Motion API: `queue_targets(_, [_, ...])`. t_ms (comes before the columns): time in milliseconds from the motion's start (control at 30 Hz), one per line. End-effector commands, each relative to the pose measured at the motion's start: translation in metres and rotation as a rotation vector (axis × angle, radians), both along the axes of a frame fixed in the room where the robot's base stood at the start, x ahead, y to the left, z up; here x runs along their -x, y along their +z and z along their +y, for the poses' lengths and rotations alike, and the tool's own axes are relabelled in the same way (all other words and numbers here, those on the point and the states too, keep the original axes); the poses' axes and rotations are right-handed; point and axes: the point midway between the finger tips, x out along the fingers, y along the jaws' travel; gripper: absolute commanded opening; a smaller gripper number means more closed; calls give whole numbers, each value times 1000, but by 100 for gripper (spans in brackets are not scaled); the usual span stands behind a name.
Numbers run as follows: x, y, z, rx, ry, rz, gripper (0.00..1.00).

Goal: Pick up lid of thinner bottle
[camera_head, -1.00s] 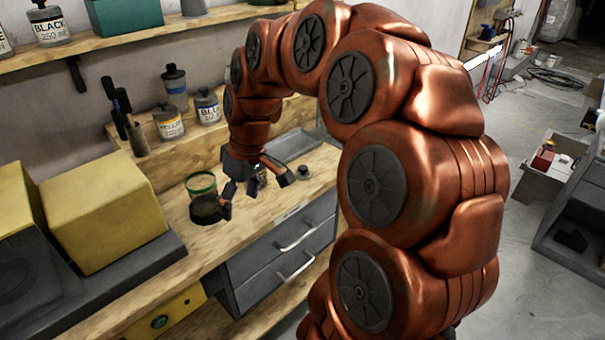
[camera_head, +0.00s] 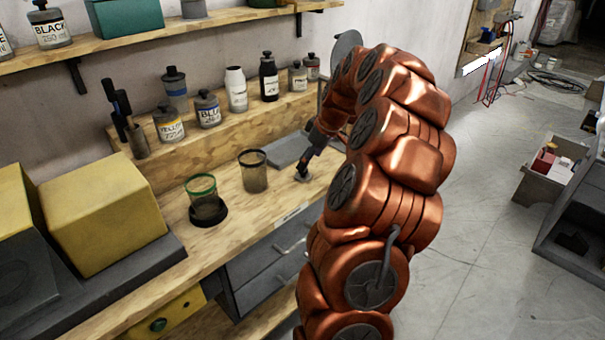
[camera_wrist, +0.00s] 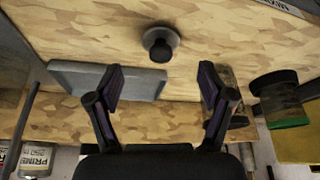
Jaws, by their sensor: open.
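A small grey round lid with a dark knob, seemingly the thinner bottle's lid, lies on the wooden bench in the wrist view (camera_wrist: 160,42). In the head view the lid (camera_head: 302,178) shows only partly, beside my gripper (camera_head: 304,166). In the wrist view my gripper (camera_wrist: 160,76) is open and empty, its two fingers wide apart. The lid appears ahead of the fingertips, between their lines and apart from them. Which of the bottles on the raised ledge holds thinner cannot be told.
A grey tray (camera_head: 287,152) lies behind the lid. A dark-rimmed clear jar (camera_head: 253,178) and a green-rimmed jar (camera_head: 206,207) stand to the left. Several bottles, including a white one (camera_head: 237,92), line the ledge. Bare bench surrounds the lid.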

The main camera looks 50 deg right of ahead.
Motion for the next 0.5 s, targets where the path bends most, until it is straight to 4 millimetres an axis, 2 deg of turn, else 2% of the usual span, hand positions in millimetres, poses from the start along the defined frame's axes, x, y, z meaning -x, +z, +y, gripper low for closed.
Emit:
queue_targets(167, [-4,-9,1,0,-1,1,80])
queue_targets(500, [-19,-46,7,0,0,0,80])
